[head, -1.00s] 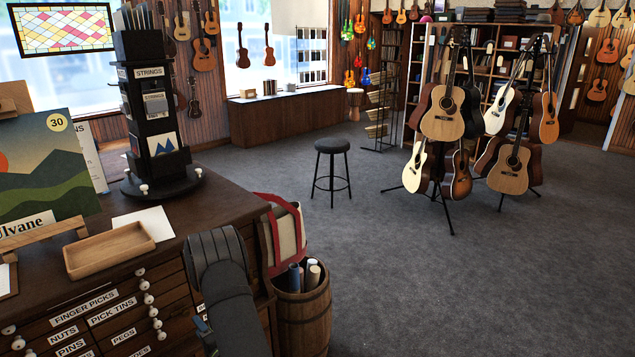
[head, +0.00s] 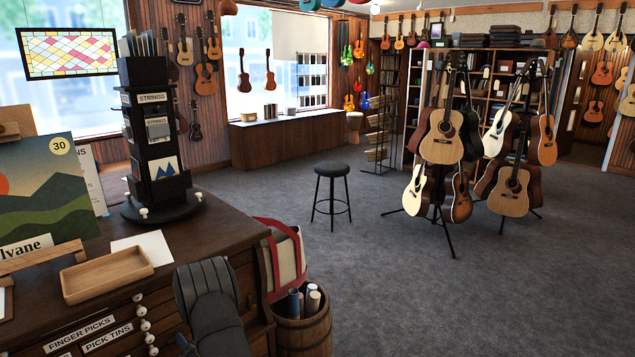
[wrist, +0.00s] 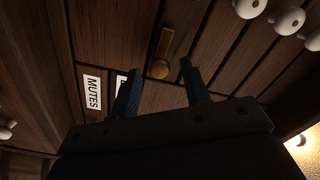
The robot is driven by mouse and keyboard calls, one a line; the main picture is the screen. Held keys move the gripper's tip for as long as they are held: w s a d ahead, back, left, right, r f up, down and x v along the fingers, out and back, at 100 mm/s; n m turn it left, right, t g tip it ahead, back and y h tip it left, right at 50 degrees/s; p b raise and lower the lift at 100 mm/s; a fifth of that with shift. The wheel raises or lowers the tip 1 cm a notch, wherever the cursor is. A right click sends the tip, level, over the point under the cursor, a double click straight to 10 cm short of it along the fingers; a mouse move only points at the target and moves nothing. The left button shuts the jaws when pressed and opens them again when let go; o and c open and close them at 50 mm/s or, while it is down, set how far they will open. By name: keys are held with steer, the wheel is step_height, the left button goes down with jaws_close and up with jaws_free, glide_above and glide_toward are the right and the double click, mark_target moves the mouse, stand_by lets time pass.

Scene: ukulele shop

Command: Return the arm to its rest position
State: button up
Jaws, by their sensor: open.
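My gripper (wrist: 160,85) is open in the wrist view, its two dark fingers apart with nothing between them. It faces the wooden drawer fronts of the cabinet (wrist: 225,50). A label reading MUTES (wrist: 92,92) is left of the fingers. In the head view my dark arm (head: 212,305) shows at the bottom, in front of the cabinet's right part. The gripper itself is hidden there.
On the cabinet top are an empty wooden tray (head: 105,275), a strings rack (head: 155,140) and a picture on an easel (head: 40,190). A barrel (head: 303,333) with rolled tubes and a bag (head: 282,255) stand right of the arm. The carpet (head: 400,290) beyond is clear up to the stool (head: 332,190).

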steer(key=n, duration=1)
steer(key=shift+s+a+r+n, duration=0.1)
steer(key=shift+n, duration=0.2)
steer(key=o, duration=1.2)
steer(key=shift+o, duration=0.3)
steer(key=s+d+f, duration=0.1)
steer(key=s+f, duration=0.3)
steer(key=s, duration=0.4)
steer(key=shift+s+f, duration=0.25)
steer(key=shift+f, duration=0.15)
steer(key=s+d+f+n, duration=0.1)
steer(key=s+d+f, duration=0.15)
steer(key=s, duration=0.45)
steer(key=x, duration=0.9)
